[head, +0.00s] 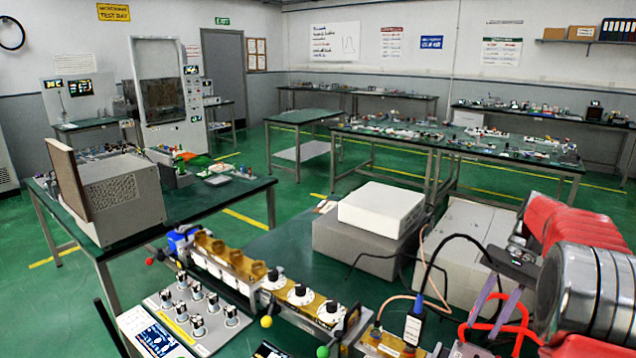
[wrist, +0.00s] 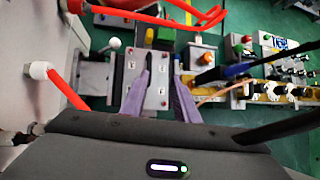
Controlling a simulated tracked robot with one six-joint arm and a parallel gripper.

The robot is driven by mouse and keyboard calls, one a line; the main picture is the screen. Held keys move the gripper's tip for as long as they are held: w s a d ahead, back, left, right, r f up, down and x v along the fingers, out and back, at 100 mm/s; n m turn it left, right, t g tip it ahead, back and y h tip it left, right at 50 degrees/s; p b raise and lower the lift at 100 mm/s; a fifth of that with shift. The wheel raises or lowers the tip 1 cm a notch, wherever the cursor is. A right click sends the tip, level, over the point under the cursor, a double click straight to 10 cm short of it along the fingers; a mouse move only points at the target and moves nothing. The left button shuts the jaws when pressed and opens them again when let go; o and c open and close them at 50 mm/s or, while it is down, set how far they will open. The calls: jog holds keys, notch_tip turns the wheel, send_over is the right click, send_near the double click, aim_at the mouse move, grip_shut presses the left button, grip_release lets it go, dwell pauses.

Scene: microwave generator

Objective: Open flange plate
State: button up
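My gripper (head: 484,322) is at the lower right of the head view, pointing down, with two purple fingers. In the wrist view my gripper (wrist: 163,75) has its fingers apart, with nothing held between them. A light grey plate (wrist: 130,72) with small labels and red dots lies beneath the fingers. I cannot tell whether it is the flange plate, or whether the fingers touch it. Red bars (head: 496,331) also show below my gripper in the head view.
A gold waveguide row with dials (head: 300,294) and a knob panel (head: 198,312) stand left of my gripper. A black cable (head: 424,285) arches beside it. A white box on a grey unit (head: 365,247) stands behind. A pale cabinet wall (wrist: 35,110) is close at left.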

jog(key=s+a+r+n+t+h, duration=0.3)
jog(key=s+a, duration=0.3)
jog(key=a, duration=0.3)
jog(key=s+a+r+n+t+h, duration=0.2)
jog(key=s+a+r+t+h, duration=0.1)
jog(key=s+a, duration=0.4)
jog(key=s+a+f+n+t, duration=0.2)
jog(key=s+a+n+t, duration=0.1)
jog(key=s+a, duration=0.2)
jog(key=shift+s+a+f+t, duration=0.25)
jog(key=shift+s+f+t, duration=0.05)
jog(key=shift+f+t, duration=0.1)
dwell(0.4)
